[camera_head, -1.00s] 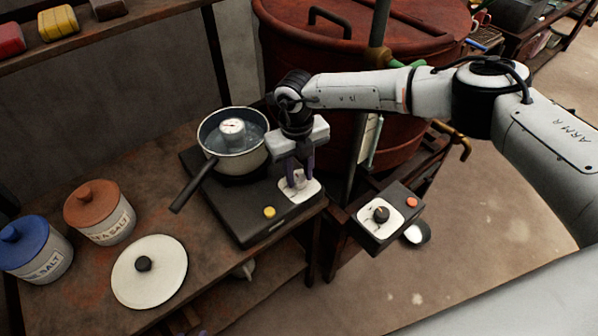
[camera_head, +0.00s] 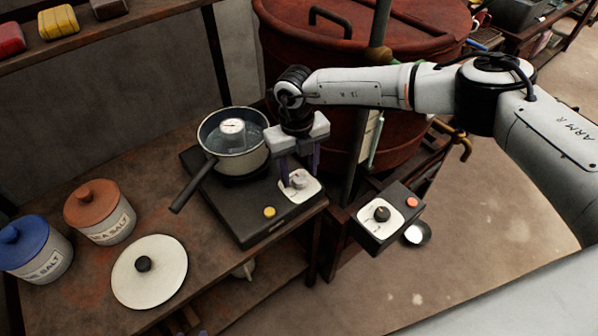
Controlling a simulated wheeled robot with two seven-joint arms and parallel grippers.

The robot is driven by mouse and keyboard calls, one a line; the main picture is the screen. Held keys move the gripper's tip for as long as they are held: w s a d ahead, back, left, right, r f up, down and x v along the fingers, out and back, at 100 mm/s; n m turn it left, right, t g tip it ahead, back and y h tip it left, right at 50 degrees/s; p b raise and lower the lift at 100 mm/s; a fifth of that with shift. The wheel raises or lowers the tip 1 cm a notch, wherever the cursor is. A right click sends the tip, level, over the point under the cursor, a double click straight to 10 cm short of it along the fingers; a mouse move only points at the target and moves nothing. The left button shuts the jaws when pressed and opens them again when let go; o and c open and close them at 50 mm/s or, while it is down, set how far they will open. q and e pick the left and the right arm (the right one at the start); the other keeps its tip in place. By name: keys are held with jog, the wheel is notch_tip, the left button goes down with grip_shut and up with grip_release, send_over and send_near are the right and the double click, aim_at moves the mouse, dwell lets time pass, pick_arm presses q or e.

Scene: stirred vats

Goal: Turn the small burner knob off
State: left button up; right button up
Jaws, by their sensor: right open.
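The small burner (camera_head: 240,215) is a black box on the wooden bench, with a pot on its back part. Its small knob (camera_head: 299,181) is a pale grey dial on a white plate at the right of the burner's top. My right gripper (camera_head: 300,174) points down over this plate, open, its two dark fingers spread. The fingertips are just behind and above the knob; I cannot tell whether they touch it. A yellow button (camera_head: 269,212) sits near the burner's front edge. My left gripper is not in view.
A pot (camera_head: 233,143) with liquid and a round gauge stands on the burner, handle to the lower left. A second control box (camera_head: 382,215) with a black knob and red button is at the right. A white lid (camera_head: 149,271) and two salt jars (camera_head: 100,211) stand left. A red vat (camera_head: 370,40) is behind.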

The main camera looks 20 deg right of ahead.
aim_at(298, 178)
notch_tip(298, 178, up, 10)
jog(key=shift+a+f+b, duration=0.15)
jog(key=shift+f+b, duration=0.1)
jog(key=shift+b, duration=0.2)
